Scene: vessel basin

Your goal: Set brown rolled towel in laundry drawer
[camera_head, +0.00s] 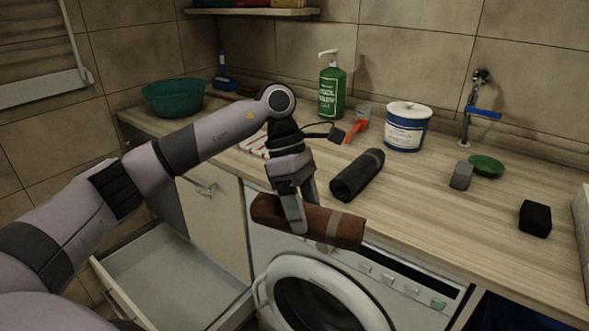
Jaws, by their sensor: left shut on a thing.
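The brown rolled towel (337,228) has a lighter band near its right end. My left gripper (300,222) is shut on it, with a finger across its near side. The towel appears in front of the counter's front edge, over the top of the washing machine's front. The laundry drawer (165,265) is pulled open at the lower left, below the counter. Its visible inside is pale and looks empty; my left arm hides part of its left side. My right gripper is not in view.
A dark rolled towel (357,175) lies on the wooden counter (420,200) beside the gripper. A green pump bottle (332,92), a white-blue tub (406,128), a teal basin (173,97) and a black block (535,218) stand there too. The washing machine (310,290) is below.

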